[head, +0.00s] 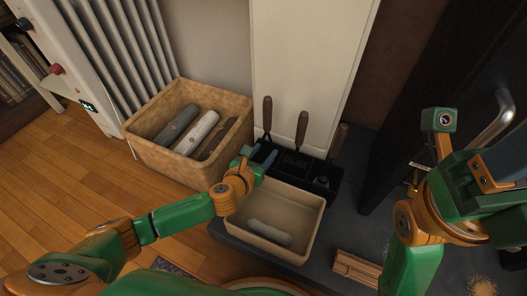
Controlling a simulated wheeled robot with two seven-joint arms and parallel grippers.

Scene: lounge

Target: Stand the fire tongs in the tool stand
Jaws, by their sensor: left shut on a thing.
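The black tool stand (318,186) sits on the dark hearth below a pale wall panel. Brown-handled tools rise from it: one handle (267,114) at its left end, one (302,128) in the middle, and one (336,140) at the right. My left gripper (262,158) is at the stand's left end, shut, beside the lower part of the leftmost tool, which looks to be the fire tongs. My own gripper and its small size hide the contact and the tool's lower end. My right arm is at the right; its gripper (490,165) is not clearly shown.
A tan bin (148,156) with several logs stands left of the stand. A cream tray (310,222) holding one pale piece (270,232) is just in front. Wood sticks (356,268) lie on the hearth. A black stove door (430,90) rises at the right.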

